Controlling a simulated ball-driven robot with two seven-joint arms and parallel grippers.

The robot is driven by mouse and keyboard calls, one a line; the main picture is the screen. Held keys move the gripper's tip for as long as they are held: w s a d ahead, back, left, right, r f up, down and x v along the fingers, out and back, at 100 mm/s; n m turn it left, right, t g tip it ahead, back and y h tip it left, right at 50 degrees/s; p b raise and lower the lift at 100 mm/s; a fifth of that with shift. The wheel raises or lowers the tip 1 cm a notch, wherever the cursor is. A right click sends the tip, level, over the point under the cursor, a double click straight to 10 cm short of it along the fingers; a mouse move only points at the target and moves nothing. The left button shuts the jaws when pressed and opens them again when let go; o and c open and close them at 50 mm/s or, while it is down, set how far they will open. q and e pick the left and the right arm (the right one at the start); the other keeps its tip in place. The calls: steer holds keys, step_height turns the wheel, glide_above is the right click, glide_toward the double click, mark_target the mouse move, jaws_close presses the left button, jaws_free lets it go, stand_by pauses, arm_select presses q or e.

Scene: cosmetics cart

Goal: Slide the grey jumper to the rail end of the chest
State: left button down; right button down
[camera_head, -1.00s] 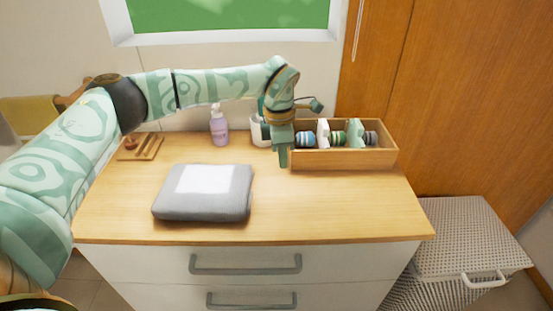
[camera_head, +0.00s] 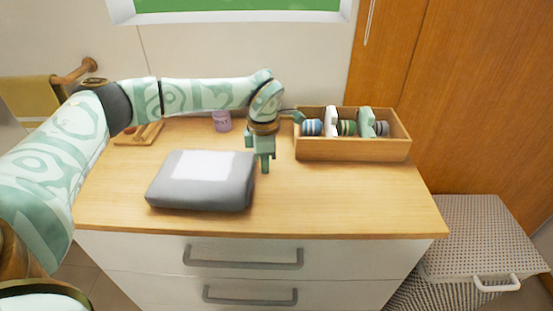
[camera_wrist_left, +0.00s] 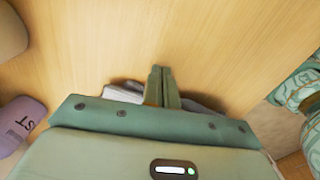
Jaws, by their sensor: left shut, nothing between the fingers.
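The grey jumper (camera_head: 230,192) lies folded on the wooden chest top (camera_head: 330,205), left of its middle, with a white patch on top. My left gripper (camera_head: 265,166) points down just right of the jumper's right side. It is shut and empty; I cannot tell whether it touches the jumper. In the left wrist view the closed fingers (camera_wrist_left: 161,72) hide part of the jumper, and a grey edge (camera_wrist_left: 203,106) shows beside them. The rail (camera_head: 75,72) with a yellow towel is on the wall beyond the chest's left end. My right gripper is not in view.
A wooden box (camera_head: 350,150) with rolled items stands at the back right. A lilac bottle (camera_head: 222,121), partly hidden by my arm, and a small wooden tray (camera_head: 140,134) stand at the back. The top left of the jumper is mostly clear. A wicker hamper (camera_head: 480,235) stands right of the chest.

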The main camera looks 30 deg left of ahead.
mark_target(229, 161)
arm_select(q)
steer(key=shift+s+a, duration=0.15)
steer(key=shift+s, duration=0.05)
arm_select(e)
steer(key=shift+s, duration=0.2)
